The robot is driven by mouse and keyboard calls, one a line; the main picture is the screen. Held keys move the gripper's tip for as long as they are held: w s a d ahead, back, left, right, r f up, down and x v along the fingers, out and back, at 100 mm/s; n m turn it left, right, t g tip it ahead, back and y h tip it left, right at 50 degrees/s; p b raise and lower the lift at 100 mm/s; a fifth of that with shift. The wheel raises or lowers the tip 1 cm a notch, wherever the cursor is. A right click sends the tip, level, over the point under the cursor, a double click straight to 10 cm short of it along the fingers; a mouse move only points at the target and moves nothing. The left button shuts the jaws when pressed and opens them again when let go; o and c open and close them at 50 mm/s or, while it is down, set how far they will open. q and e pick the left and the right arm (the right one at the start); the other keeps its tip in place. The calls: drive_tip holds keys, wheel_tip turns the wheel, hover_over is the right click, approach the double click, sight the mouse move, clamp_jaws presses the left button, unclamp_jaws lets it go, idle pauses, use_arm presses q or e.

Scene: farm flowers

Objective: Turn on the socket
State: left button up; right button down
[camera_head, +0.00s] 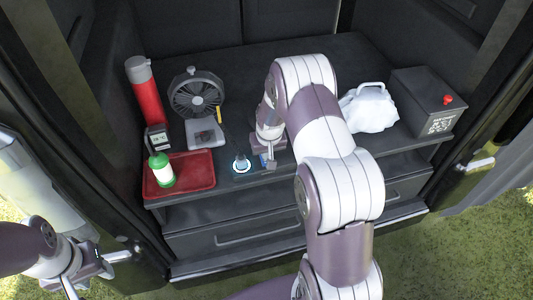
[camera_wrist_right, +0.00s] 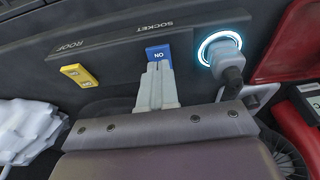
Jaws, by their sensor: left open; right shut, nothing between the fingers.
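The socket panel (camera_wrist_right: 120,38) shows in the right wrist view, with the words SOCKET and ROOF on it. A blue switch (camera_wrist_right: 157,51) marked ON sits under the SOCKET label. The socket's round outlet (camera_wrist_right: 205,48) has a glowing pale-blue ring, with a grey plug (camera_wrist_right: 224,50) in it; the lit ring also shows in the head view (camera_head: 241,165). My right gripper (camera_wrist_right: 158,66) is shut and empty, its fingertips right at the lower edge of the blue switch; whether they touch it I cannot tell. My left gripper (camera_head: 92,270) is open and empty at the lower left.
A yellow switch (camera_wrist_right: 79,75) sits under the ROOF label. On the shelf stand a black fan (camera_head: 196,93), a red flask (camera_head: 144,90), a red tray (camera_head: 190,181) with a green-and-white bottle (camera_head: 161,171), a white bag (camera_head: 369,108) and a black battery box (camera_head: 425,100).

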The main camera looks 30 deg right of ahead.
drive_tip(key=p+v, duration=0.2)
drive_tip(key=v, duration=0.1)
drive_tip(key=p+v, duration=0.1)
drive_tip(key=shift+w+r, duration=0.35)
drive_tip(key=shift+r, duration=0.05)
drive_tip(key=s+r, duration=0.4)
drive_tip(key=r, duration=0.3)
drive_tip(key=shift+s+a+r+b, duration=0.4)
drive_tip(key=shift+a+b, duration=0.05)
drive_tip(key=shift+a, duration=0.05)
